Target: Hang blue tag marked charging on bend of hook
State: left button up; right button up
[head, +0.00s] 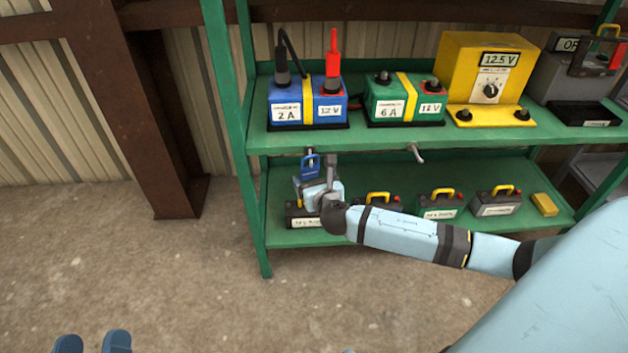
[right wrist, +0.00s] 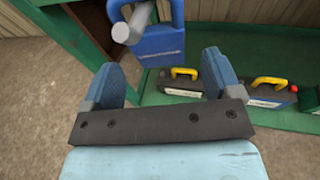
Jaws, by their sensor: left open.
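The blue tag (head: 310,168) hangs upright below the upper shelf, at a grey hook near the shelf's left end. In the right wrist view the tag (right wrist: 160,42) is close, with the grey hook's bent end (right wrist: 128,26) in front of its upper part. The hook seems to pass through the tag's opening; its lettering is too small to read. My right gripper (head: 320,183) is just below the tag. Its fingers (right wrist: 164,72) are spread and empty, apart from the tag. My left gripper (head: 92,343) is open and empty at the bottom left, far from the shelf.
The green rack (head: 400,140) carries blue and green chargers and a yellow meter on top. Batteries with yellow handles (head: 440,204) stand on the lower shelf, close under my right arm. Another grey hook (head: 415,152) sticks out further right. The floor in front is clear.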

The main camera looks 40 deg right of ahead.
pick_arm(q)
jog(key=f+p, duration=0.1)
jog(key=a+f+g+y+p, duration=0.1)
jog(key=a+f+y+p, duration=0.1)
jog(key=f+p, duration=0.1)
jog(key=shift+w+f+g, duration=0.1)
jog(key=shift+g, duration=0.3)
pick_arm(e)
jog(key=v, duration=1.3)
jog(key=shift+s, duration=0.4)
